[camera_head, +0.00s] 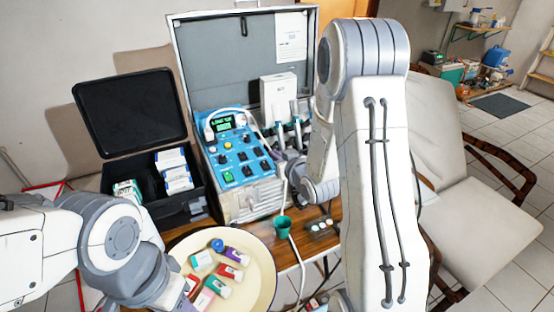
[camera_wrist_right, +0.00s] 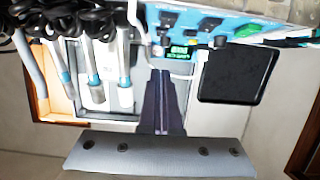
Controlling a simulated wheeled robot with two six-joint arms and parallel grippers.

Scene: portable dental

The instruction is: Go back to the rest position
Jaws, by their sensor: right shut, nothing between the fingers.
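That view looks upside down toward the panel (camera_wrist_right: 215,22) and the handpieces (camera_wrist_right: 94,62). I cannot tell whether the gripper touches anything.
The open grey case (camera_head: 220,50) stands behind the unit. An open black box (camera_head: 190,206) with small cartons is at the left. The tray holds several coloured vials. A beige chair (camera_head: 470,170) is at the right.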

